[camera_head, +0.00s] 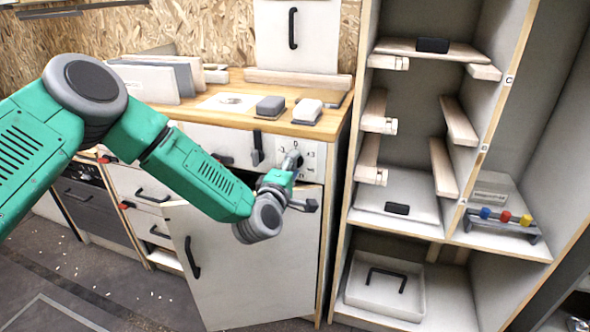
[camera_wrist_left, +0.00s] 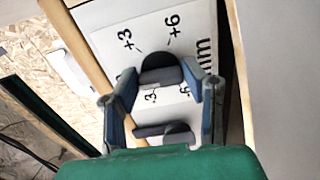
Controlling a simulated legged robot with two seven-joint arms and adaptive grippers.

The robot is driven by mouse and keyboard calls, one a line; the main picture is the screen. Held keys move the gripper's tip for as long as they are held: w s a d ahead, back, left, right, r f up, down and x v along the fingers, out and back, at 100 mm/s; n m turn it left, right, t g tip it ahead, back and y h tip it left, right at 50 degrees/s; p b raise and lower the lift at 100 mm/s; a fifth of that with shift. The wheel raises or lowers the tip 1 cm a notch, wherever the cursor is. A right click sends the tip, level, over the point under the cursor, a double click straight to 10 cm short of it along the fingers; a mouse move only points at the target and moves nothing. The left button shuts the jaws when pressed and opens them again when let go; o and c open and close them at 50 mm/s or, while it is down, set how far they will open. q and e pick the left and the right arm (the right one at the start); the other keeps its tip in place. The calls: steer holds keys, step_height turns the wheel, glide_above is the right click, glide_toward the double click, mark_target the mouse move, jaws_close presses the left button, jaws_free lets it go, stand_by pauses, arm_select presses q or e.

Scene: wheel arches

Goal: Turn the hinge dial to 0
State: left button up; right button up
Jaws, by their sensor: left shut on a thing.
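The hinge dial (camera_wrist_left: 160,72) is a dark round knob on a white plate (camera_head: 314,158). In the left wrist view the plate carries +3, +6, a partly covered 3 and 6 below, and "mm". My left gripper (camera_wrist_left: 168,92) has one blue-grey finger on each side of the dial and is shut on it. In the head view my green left arm reaches in from the left, and the left gripper (camera_head: 286,170) is at the plate. The gripper hides part of the dial, so its exact setting cannot be read. My right gripper is not in view.
A white cabinet door (camera_head: 245,265) hangs ajar and skewed below the dial. A wooden countertop (camera_head: 240,95) with small blocks lies above. An open shelf unit (camera_head: 462,200) stands close on the right.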

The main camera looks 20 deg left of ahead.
arm_select(q)
steer(key=shift+w+a+n, duration=0.1)
steer(key=shift+a+n, duration=0.3)
steer(key=o, duration=1)
steer(key=shift+o, duration=0.8)
steer(key=shift+a, duration=0.1)
steer(key=shift+f, duration=0.1)
steer(key=shift+s, duration=0.35)
steer(key=s, duration=1.1)
steer(key=shift+s+a, duration=0.2)
steer(key=shift+a, duration=0.05)
